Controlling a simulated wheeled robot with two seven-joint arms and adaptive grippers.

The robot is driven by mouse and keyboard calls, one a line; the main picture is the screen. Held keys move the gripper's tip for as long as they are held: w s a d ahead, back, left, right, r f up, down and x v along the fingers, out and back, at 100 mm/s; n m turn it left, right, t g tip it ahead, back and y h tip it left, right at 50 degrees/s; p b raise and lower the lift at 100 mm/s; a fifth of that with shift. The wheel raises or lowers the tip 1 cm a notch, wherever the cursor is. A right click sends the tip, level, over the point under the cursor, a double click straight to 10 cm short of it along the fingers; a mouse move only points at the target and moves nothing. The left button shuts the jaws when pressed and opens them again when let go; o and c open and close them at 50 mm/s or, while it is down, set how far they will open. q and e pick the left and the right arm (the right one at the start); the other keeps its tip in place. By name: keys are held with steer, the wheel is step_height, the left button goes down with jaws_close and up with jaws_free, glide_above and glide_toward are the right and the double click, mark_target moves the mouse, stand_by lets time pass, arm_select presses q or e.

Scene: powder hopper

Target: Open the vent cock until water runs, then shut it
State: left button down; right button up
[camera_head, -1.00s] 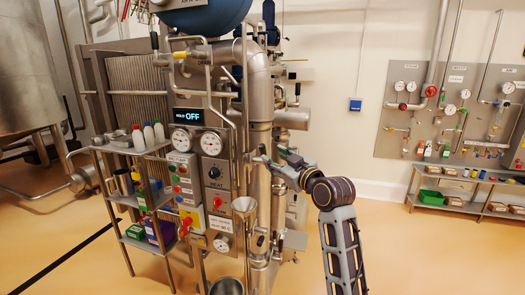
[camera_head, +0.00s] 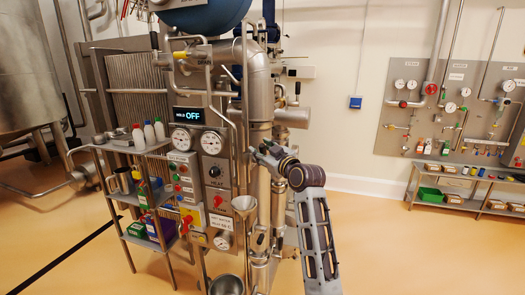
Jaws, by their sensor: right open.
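My right gripper (camera_head: 256,153) is open, its fingers pointing left beside the thick vertical steel pipe (camera_head: 260,110), at about the height of the lower gauges. The fingers are small and partly lost against the pipework, so I cannot tell whether they touch anything. A small yellow-handled valve (camera_head: 179,55) sits high on the piping below the blue vessel; I cannot tell whether it is the vent cock. A steel funnel (camera_head: 244,205) stands below the gripper, and a steel bowl (camera_head: 226,285) is lower down. I see no running water. My left gripper is out of view.
A control panel (camera_head: 214,172) with gauges, a red handle and an "OFF" display (camera_head: 188,115) is left of the gripper. A shelf rack (camera_head: 150,148) with bottles stands farther left. A wall board (camera_head: 455,110) hangs at right. Open floor (camera_head: 420,250) lies at right.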

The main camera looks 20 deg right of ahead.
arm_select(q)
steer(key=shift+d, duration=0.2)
arm_select(e)
steer(key=shift+w, duration=0.1)
steer(key=c, duration=0.9)
jaws_close()
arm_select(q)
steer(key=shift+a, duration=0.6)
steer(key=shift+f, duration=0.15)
